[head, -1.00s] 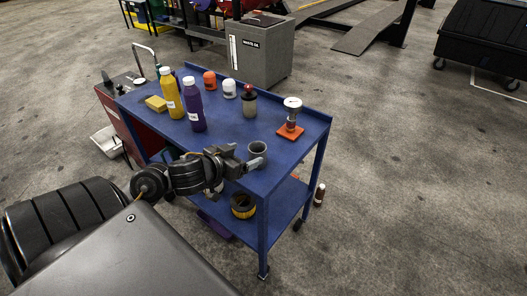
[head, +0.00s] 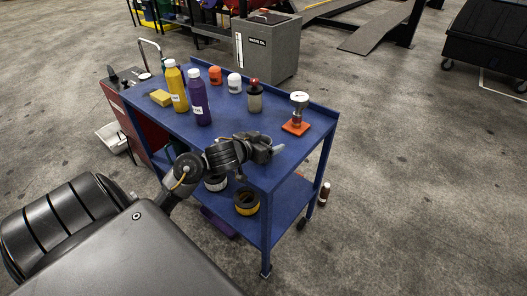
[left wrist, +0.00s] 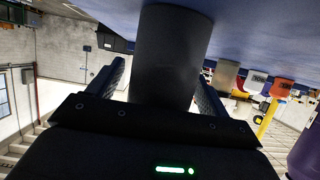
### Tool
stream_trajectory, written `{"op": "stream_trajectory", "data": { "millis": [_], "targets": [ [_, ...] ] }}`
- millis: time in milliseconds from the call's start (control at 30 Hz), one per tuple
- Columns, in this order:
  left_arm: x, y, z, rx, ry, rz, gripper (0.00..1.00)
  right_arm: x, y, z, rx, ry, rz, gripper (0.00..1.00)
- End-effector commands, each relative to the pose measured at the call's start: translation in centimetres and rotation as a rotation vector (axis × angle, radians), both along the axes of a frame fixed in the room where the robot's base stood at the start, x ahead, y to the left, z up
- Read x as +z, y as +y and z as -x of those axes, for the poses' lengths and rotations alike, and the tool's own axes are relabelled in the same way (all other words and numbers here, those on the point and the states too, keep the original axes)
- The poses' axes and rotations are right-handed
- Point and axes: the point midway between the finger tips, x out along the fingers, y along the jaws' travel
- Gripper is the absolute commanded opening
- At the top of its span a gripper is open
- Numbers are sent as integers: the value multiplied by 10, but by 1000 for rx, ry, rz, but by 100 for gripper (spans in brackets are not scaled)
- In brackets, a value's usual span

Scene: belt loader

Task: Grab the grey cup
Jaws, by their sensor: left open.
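The grey cup (left wrist: 172,50) stands on the blue cart's top (left wrist: 265,35), which shows upside down in the left wrist view. It fills the middle of that view, between the two fingers of my left gripper (left wrist: 160,69). The fingers are apart on either side of the cup, with no clear grip on it. In the head view my left gripper (head: 274,151) is low over the cart's near right part and hides most or all of the cup. My right gripper is not in view.
On the blue cart (head: 222,134) stand a yellow bottle (head: 177,88), a purple bottle (head: 199,100), a yellow sponge (head: 160,97), a red-topped container (head: 254,98) and a gauge on an orange base (head: 296,127). Open tabletop lies between them and my gripper.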

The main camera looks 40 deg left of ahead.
Motion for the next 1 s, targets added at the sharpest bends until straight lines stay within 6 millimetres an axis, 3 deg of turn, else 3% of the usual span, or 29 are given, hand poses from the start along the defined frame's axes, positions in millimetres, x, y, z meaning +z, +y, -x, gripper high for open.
{"op": "stream_trajectory", "data": {
  "millis": [267, 667, 1000],
  "targets": [
    [0, 0, -2, 0, 0, 0, 76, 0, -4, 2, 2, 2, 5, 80],
    [0, 0, -2, 0, -1, 0, 25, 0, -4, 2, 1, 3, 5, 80],
    [6, 0, -2, 0, -2, -1, 25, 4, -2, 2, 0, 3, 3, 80]
  ]
}}
